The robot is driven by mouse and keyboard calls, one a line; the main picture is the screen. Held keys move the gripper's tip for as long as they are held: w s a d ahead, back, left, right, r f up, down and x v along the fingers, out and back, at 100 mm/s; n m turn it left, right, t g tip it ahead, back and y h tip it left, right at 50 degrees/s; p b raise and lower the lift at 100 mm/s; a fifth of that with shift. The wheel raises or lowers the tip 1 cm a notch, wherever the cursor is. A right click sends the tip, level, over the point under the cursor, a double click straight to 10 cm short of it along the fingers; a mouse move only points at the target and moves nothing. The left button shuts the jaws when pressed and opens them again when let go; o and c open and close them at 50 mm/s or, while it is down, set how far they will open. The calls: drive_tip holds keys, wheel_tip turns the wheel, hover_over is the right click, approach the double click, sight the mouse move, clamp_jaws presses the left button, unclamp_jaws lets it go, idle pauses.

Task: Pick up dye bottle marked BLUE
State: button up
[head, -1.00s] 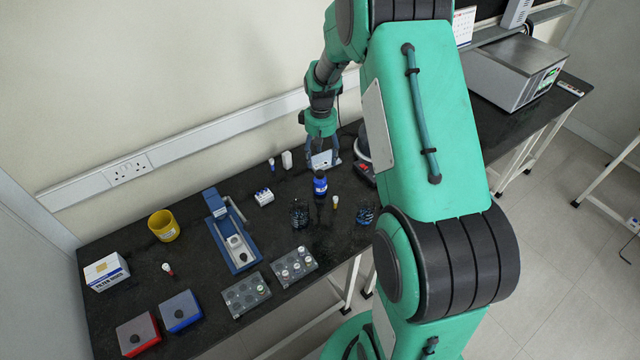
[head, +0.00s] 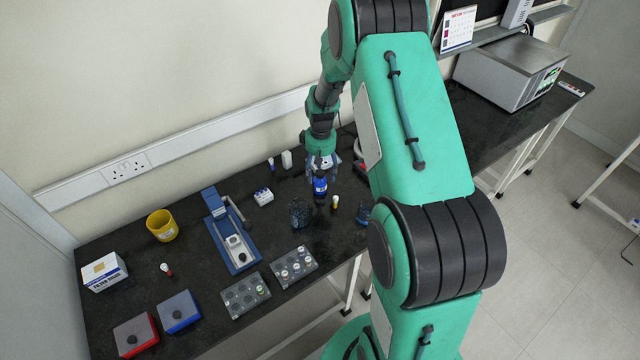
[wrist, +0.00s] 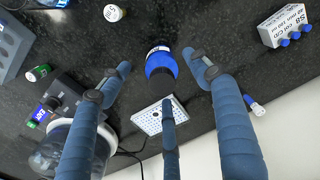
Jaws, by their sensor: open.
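The blue dye bottle (head: 320,187) stands on the dark bench in the head view, directly below my gripper (head: 321,163). In the wrist view the bottle (wrist: 160,66) shows a blue body, a dark part nearer me and a white label edge; the label's wording cannot be read. My gripper (wrist: 165,80) has its blue-grey fingers spread, with the bottle in the gap ahead of them. The fingers appear apart from the bottle. In the head view the gripper hides the bottle's top.
A white dotted plate (wrist: 160,115) lies behind the bottle.

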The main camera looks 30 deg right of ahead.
sight(320, 181)
drive_tip(key=shift+f, duration=0.1)
drive_tip(key=shift+w+a+f+b, duration=0.1)
drive_tip(key=shift+f+b, duration=0.5)
drive_tip(key=shift+f, duration=1.9)
drive_tip(key=c, duration=1.4)
drive_tip(key=shift+r+p, duration=0.85)
drive_tip(key=shift+r, duration=4.2)
